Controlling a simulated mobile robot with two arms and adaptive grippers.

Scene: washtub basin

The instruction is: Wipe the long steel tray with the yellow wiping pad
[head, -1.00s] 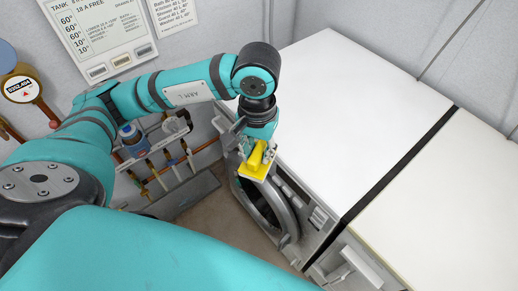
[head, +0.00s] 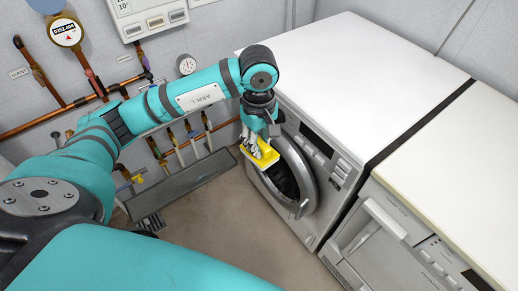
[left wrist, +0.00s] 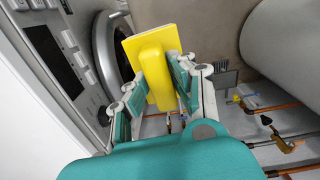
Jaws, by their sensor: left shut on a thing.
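The yellow wiping pad (head: 266,158) is held in my left gripper (head: 262,142), in front of the washing machine's round door in the head view. In the left wrist view the pad (left wrist: 152,55) shows its flat plate and raised grip, with the fingers (left wrist: 158,88) shut on the grip from both sides. The long steel tray (head: 180,184) is a narrow grey trough low along the wall, left of the pad and apart from it. Its surface looks bare. My right gripper is not in view.
The washing machine (head: 330,140) with its white top stands close behind the pad. A second white appliance (head: 445,180) stands to its right. Copper pipes (head: 60,118) and taps run along the wall above the tray. The brown floor (head: 235,225) in front is clear.

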